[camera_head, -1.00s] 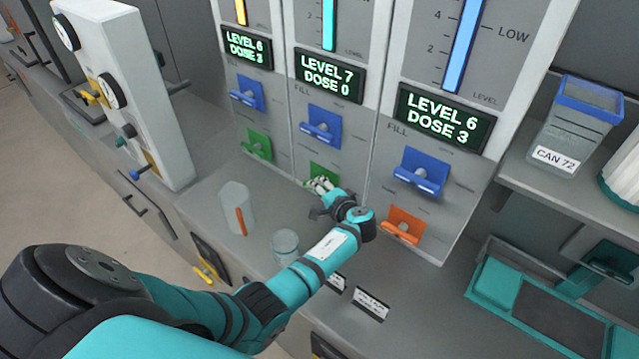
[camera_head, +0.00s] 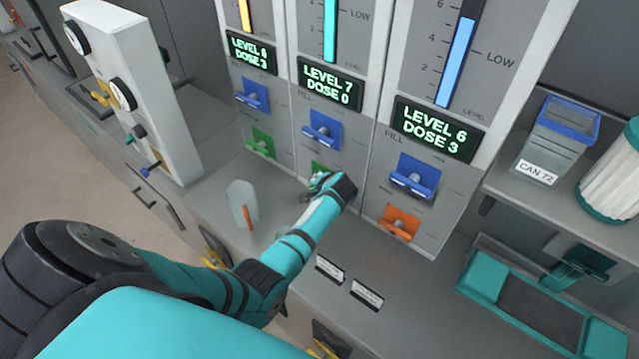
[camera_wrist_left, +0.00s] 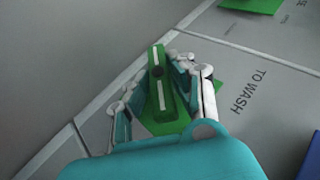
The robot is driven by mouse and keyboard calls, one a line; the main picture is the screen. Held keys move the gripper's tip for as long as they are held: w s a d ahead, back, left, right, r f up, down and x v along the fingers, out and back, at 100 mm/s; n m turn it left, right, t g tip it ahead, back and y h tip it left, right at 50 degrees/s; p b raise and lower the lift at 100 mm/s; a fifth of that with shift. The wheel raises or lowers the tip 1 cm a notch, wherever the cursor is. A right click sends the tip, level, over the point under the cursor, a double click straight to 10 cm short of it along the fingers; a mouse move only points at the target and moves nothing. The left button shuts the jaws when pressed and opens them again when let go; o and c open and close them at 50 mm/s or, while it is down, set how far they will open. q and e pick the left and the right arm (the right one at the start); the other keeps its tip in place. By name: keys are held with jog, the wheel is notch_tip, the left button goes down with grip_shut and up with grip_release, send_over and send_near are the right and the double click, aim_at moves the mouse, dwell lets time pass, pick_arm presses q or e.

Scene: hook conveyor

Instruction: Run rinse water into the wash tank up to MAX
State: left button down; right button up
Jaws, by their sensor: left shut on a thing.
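My left gripper (camera_head: 318,186) is at the green lever (camera_head: 316,168) low on the middle panel; the lever is mostly hidden there. In the left wrist view my gripper's fingers (camera_wrist_left: 165,85) are closed on both sides of the green lever (camera_wrist_left: 157,80), with "TO WASH" lettering (camera_wrist_left: 250,92) beside it. Above it are a blue FILL lever (camera_head: 322,130) and a display (camera_head: 329,84) reading LEVEL 7, DOSE 0. The middle gauge (camera_head: 330,30) has a cyan column; its top and any MAX mark are out of view. My right gripper is not in view.
The right panel has a blue lever (camera_head: 415,176), an orange lever (camera_head: 399,222) and a display (camera_head: 437,129) reading LEVEL 6, DOSE 3. The left panel has a blue lever (camera_head: 252,96) and a green lever (camera_head: 261,143). A clear container (camera_head: 242,205) stands on the counter left of my arm.

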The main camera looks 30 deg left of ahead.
pick_arm(q)
jog(key=c, duration=1.2)
grip_release()
jog(key=shift+a, duration=0.1)
jog(key=shift+o, duration=0.2)
jog(key=v, duration=1.2)
jog(key=shift+f, duration=0.1)
